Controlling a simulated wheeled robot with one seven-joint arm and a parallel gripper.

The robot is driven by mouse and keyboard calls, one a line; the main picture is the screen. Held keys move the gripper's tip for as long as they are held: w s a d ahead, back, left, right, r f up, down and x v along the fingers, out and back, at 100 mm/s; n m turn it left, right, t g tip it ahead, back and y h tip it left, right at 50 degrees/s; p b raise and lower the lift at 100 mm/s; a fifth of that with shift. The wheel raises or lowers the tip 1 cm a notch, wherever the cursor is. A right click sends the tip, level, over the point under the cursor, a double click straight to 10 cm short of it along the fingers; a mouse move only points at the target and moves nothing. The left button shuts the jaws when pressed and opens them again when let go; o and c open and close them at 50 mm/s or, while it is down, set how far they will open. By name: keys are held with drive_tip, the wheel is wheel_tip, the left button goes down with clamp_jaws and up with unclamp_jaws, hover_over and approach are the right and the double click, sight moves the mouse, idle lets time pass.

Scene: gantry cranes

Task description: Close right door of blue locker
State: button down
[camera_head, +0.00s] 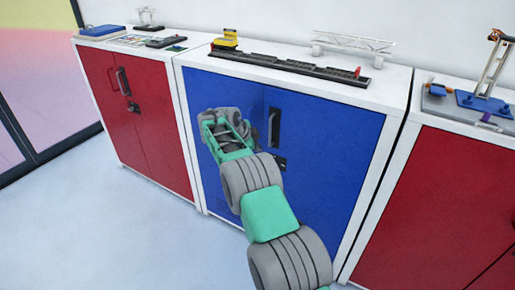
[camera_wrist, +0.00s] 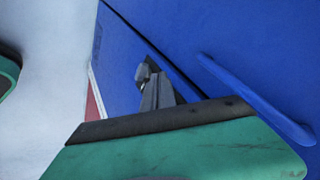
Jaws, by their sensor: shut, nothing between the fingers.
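The blue locker (camera_head: 345,135) stands in the middle of the head view, with a white frame and two blue doors. Its right door (camera_head: 325,150) carries a dark upright handle (camera_head: 274,128) near the middle seam and looks about flush with the front; a small gap cannot be ruled out. My gripper (camera_head: 222,125) is in front of the left door (camera_head: 198,92), with my arm hiding part of the front. In the wrist view my gripper (camera_wrist: 148,76) is shut and empty, close to a blue panel. A dark seam and a blue bar handle (camera_wrist: 255,98) lie to its right.
Red lockers stand left (camera_head: 150,140) and right (camera_head: 430,200) of the blue one. A yellow-and-black model (camera_head: 228,40), a dark track piece (camera_head: 290,68) and a white truss bridge (camera_head: 352,44) are on the blue locker's top. The pale floor (camera_head: 120,220) at lower left is clear.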

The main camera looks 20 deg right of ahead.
drive_tip(key=shift+a, duration=0.2)
drive_tip(key=s+a+r, duration=0.2)
drive_tip(key=a+r, duration=0.6)
drive_tip(key=a, duration=0.1)
drive_tip(key=s+a+r+n+y+p, duration=0.25)
drive_tip(key=s+r+n+p, duration=0.35)
drive_tip(key=s+r+n, duration=0.55)
drive_tip(key=s+a+f+n+y+p, duration=0.1)
drive_tip(key=s+a+n, duration=0.1)
drive_tip(key=s, duration=0.7)
drive_tip(key=s+a+f+n+y+p, duration=0.1)
drive_tip(key=s+a+n+p, duration=0.1)
drive_tip(key=s+n, duration=0.3)
drive_tip(key=s+a+n+y+p, duration=0.1)
drive_tip(key=s+a+n+y, duration=0.1)
drive_tip(key=s, duration=1)
drive_tip(key=shift+s+a+f+n+p, duration=0.4)
drive_tip(key=shift+a+n, duration=0.25)
drive_tip(key=shift+a, duration=0.35)
